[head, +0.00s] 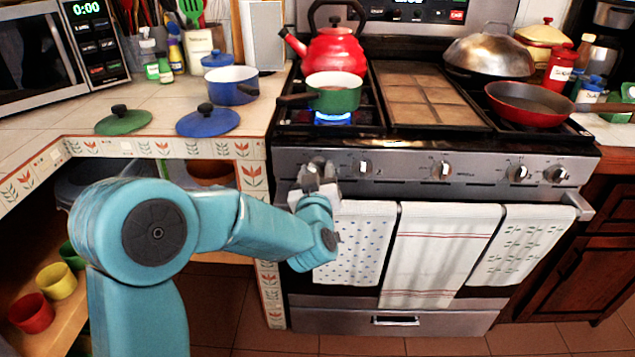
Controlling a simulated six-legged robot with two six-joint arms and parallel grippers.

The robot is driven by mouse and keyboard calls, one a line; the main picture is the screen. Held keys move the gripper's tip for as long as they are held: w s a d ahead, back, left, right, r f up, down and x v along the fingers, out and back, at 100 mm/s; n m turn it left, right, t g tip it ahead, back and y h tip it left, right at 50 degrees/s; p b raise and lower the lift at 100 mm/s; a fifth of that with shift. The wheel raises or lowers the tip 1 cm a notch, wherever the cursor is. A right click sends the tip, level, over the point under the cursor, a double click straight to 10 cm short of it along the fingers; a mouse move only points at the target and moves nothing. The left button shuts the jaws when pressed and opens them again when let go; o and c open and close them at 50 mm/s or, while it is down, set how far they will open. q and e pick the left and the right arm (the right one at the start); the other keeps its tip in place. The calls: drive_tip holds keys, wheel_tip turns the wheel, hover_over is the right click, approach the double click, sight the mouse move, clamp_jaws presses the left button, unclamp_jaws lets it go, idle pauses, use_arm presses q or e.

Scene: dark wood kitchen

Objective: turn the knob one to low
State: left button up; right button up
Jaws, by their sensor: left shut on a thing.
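The stove (480,199) has a row of silver knobs along its front panel. My left gripper (317,170) is at the leftmost knob (318,162) and is shut on it. The gripper covers much of this knob, so its setting cannot be read. A blue flame (333,119) burns on the front left burner under a green pot (334,92). My right gripper is not in view.
A red kettle (335,50) stands behind the green pot. A red pan (529,103) and a domed wok lid (490,52) are on the right burners. Towels (440,250) hang on the oven handle below the knobs. Other knobs (441,170) sit to the right.

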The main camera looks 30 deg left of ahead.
use_arm(q)
drive_tip(key=n+b, duration=0.2)
drive_tip(key=b, duration=0.1)
drive_tip(key=n+b, duration=0.5)
drive_tip(key=n, duration=0.1)
drive_tip(key=shift+s+a+f+b, duration=0.1)
drive_tip(key=shift+a+f+b, duration=0.05)
drive_tip(key=shift+f+b, duration=0.25)
drive_tip(key=n+b, duration=0.3)
drive_tip(key=shift+n, duration=0.4)
drive_tip(key=shift+r+n+b, duration=0.15)
drive_tip(key=shift+n+b, duration=1.1)
drive_tip(key=shift+n, duration=0.35)
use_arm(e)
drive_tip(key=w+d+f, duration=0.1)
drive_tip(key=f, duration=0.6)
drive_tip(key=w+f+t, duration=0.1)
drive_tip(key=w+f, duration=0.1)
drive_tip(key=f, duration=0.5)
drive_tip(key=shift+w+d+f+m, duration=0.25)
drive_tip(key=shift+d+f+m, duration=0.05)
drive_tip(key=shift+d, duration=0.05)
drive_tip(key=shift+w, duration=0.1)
use_arm(q)
drive_tip(key=o, duration=1.1)
drive_tip(key=shift+c, duration=0.2)
drive_tip(key=shift+s, duration=0.1)
